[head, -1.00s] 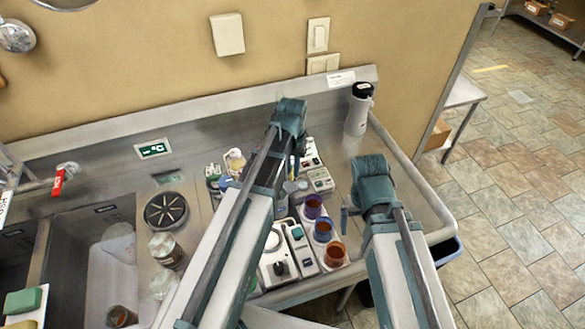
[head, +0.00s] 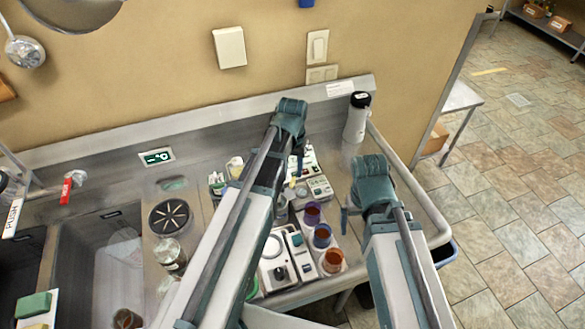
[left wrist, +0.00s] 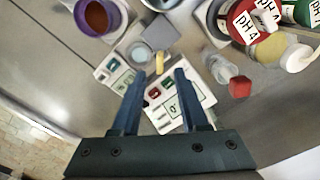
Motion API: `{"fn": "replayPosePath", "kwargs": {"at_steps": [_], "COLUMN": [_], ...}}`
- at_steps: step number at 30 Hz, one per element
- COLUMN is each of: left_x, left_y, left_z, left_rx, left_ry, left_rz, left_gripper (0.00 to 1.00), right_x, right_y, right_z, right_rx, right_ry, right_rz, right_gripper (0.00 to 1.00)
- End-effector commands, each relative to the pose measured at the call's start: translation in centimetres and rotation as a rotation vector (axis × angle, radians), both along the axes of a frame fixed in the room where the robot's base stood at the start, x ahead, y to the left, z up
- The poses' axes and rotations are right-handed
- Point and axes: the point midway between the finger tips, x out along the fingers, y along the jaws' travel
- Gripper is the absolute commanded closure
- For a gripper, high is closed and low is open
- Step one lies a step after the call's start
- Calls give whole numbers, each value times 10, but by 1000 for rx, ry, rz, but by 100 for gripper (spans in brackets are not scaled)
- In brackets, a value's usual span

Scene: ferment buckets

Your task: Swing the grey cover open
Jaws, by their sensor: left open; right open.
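A small flat grey square (left wrist: 160,35), which looks like the grey cover, shows in the left wrist view beyond my fingertips, with a yellow piece at its near edge. I cannot tell clearly whether it is shut. My left gripper (left wrist: 160,73) is open and empty, apart from the grey square. In the head view its arm hides part of the counter. My right gripper (head: 348,210) is open, right of the coloured cups.
Purple (head: 312,212), blue (head: 321,236) and orange-brown (head: 333,260) cups stand near the panel. A white bottle with a black cap (head: 357,117) stands at the back right. Containers marked pH 4 (left wrist: 250,20) crowd the wrist view's upper right. Free metal counter lies at right.

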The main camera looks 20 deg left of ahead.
Motion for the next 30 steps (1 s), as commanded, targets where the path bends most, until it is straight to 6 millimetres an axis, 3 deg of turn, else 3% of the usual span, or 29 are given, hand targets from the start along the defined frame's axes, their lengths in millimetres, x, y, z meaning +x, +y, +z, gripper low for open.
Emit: {"fn": "replayPosePath", "kwargs": {"at_steps": [1,15,21,30], "left_x": [0,0,0,0], "left_y": [0,0,0,0], "left_z": [16,85,96,95], "left_rx": [0,0,0,0], "left_ry": [0,0,0,0], "left_rz": [0,0,0,0], "left_gripper": [56,56,56,56], "right_x": [0,0,0,0], "right_y": [0,0,0,0], "right_z": [16,85,96,95], "right_rx": [0,3,2,2], "right_ry": [0,0,1,1], "right_rz": [-1,-13,-12,-12], "right_gripper": [1,1,1,1]}}
